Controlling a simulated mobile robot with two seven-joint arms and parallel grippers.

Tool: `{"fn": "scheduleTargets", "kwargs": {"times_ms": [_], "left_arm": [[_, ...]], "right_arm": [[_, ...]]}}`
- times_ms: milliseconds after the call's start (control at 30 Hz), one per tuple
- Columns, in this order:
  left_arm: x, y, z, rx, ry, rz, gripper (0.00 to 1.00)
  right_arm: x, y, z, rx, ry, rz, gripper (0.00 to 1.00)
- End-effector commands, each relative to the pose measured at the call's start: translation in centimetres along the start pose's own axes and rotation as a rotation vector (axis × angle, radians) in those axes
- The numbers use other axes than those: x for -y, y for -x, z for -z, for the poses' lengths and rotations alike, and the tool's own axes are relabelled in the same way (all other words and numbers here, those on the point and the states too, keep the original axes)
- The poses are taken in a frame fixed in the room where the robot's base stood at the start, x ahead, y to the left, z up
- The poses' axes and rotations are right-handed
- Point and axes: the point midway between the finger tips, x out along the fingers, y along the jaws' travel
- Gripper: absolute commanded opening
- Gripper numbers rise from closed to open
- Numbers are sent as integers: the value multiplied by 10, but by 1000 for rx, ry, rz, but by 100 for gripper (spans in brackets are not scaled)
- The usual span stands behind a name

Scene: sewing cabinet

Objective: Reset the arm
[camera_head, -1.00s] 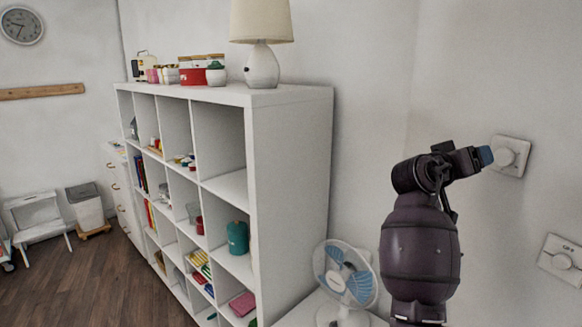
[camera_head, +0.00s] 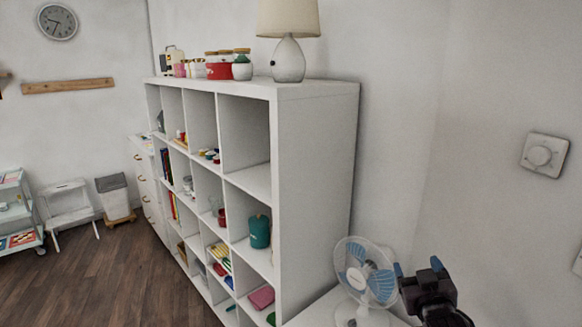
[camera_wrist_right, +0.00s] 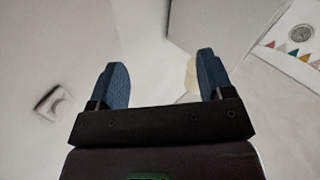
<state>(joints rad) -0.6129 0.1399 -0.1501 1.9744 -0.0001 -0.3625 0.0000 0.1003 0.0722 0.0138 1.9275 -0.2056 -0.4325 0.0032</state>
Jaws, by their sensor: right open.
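My right gripper (camera_head: 416,269) is at the lower right of the head view, in front of the white fan (camera_head: 366,272). It is apart from the wall and holds nothing. In the right wrist view its two blue fingers (camera_wrist_right: 160,82) stand wide apart with only blurred background between and beyond them. The upper part of my right arm is out of the head view. My left gripper is in neither view.
A white cube shelf (camera_head: 316,180) with several small items fills the middle. A lamp (camera_head: 288,45) stands on top. A white stool (camera_head: 68,207) and bin (camera_head: 114,198) stand at the far left, with open wooden floor (camera_head: 110,280).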

Motion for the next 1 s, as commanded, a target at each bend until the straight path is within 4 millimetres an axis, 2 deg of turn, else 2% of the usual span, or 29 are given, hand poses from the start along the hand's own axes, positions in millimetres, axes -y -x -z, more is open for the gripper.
{"fn": "scheduleTargets", "kwargs": {"times_ms": [33, 200, 267, 400, 600, 700, 800, 1000], "left_arm": [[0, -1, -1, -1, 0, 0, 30], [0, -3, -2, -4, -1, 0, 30], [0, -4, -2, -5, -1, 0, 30], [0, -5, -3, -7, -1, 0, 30], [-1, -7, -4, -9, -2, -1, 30], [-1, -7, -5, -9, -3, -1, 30], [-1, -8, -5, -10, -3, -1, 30], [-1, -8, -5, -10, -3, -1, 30]], "right_arm": [[7, 18, -25, 30, -19, 28, 74], [26, 75, -93, 130, -90, 102, 74], [32, 98, -116, 174, -110, 121, 74], [42, 156, -170, 296, -141, 153, 74], [46, 238, -232, 465, -138, 168, 74], [44, 267, -250, 522, -136, 164, 74], [41, 284, -260, 556, -135, 160, 74], [41, 290, -264, 569, -135, 158, 74]]}}
